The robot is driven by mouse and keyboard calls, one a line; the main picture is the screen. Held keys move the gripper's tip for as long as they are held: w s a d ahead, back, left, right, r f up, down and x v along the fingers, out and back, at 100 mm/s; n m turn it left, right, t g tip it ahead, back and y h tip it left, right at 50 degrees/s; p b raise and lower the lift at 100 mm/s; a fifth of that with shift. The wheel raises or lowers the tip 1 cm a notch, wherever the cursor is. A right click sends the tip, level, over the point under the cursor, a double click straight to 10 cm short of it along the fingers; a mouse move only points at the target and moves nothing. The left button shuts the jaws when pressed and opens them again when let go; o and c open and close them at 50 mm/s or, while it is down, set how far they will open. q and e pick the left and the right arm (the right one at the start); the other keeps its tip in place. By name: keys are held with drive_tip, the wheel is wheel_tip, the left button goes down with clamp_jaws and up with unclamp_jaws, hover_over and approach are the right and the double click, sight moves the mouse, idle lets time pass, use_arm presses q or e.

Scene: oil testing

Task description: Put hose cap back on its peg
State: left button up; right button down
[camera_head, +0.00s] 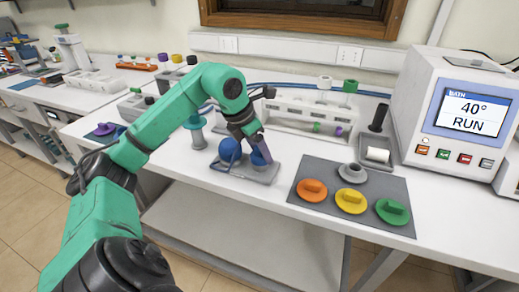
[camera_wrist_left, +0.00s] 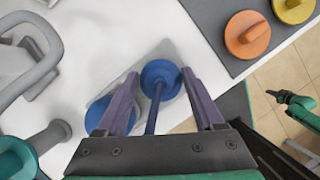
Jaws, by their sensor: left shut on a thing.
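My left gripper (camera_head: 264,158) is lowered over a small grey tray (camera_head: 262,177) at the middle of the bench. A thin blue strip runs from this cap back toward the palm. In the head view the held cap (camera_head: 258,160) is partly hidden by the fingers. A second blue round piece (camera_head: 230,150) stands beside it on the tray. I cannot tell whether the held cap touches a peg. A dark gripper on a green arm (camera_wrist_left: 284,96) shows small in the wrist view.
A grey mat (camera_head: 326,172) to the right carries orange (camera_head: 312,190), yellow (camera_head: 351,201), green (camera_head: 392,211) and grey (camera_head: 352,172) caps. A white rack (camera_head: 300,112) stands behind. The bath unit (camera_head: 450,110) stands at right. A grey-teal post (camera_head: 197,135) stands left of the tray.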

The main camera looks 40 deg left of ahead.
use_arm(q)
drive_tip(key=shift+f+b, duration=0.45)
drive_tip(key=shift+f, duration=0.05)
idle(0.8)
drive_tip(key=o, duration=1.2)
drive_tip(key=shift+r, duration=0.1)
drive_tip(key=p+v, duration=0.1)
drive_tip(key=v, duration=1)
drive_tip(key=shift+p, duration=0.35)
